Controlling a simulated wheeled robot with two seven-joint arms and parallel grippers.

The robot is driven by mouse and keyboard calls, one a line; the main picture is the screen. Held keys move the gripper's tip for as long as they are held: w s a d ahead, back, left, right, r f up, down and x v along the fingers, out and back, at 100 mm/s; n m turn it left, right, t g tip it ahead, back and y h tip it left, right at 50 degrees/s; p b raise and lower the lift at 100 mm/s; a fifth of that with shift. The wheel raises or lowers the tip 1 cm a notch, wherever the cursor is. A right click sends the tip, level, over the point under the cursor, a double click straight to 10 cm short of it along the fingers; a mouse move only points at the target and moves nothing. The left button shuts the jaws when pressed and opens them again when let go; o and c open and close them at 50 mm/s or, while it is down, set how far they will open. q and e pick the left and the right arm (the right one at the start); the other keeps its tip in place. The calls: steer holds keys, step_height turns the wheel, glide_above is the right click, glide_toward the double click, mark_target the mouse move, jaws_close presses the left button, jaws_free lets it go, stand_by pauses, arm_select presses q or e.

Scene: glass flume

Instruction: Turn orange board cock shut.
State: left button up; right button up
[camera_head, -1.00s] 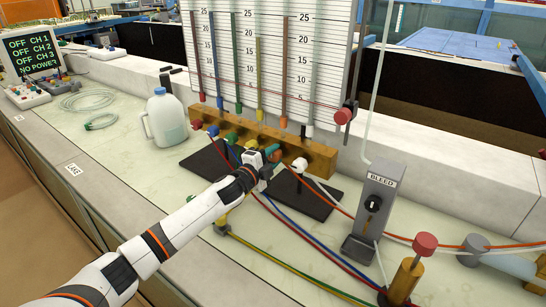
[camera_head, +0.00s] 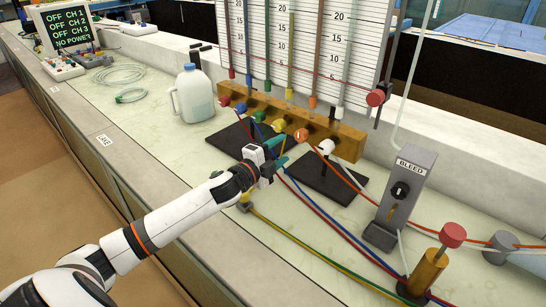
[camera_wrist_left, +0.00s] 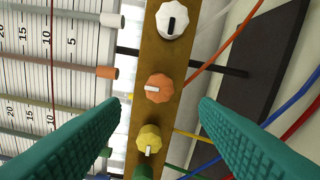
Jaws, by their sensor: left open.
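The orange board cock (camera_head: 301,135) sits on the brass board (camera_head: 348,146) below the gauge tubes, between the yellow cock (camera_head: 279,125) and the white cock (camera_head: 326,146). In the left wrist view the orange cock (camera_wrist_left: 159,88) is between my open fingertips, with a clear gap on both sides. Its white mark points left, across the board toward the tubes. The yellow cock's mark (camera_wrist_left: 149,150) points down, along the board. My left gripper (camera_head: 279,152) is open and empty in front of the board, apart from the cocks. My right gripper is out of view.
Red, blue, yellow and orange hoses run from the board across the bench. The bleed block (camera_head: 400,195) and a red-topped brass post (camera_head: 428,270) stand to the right. A jug (camera_head: 192,95) stands left. Dark base plates (camera_head: 335,185) lie under the board.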

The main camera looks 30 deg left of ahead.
arm_select(q)
steer(key=shift+s+a, duration=0.2)
steer(key=shift+s, duration=1.05)
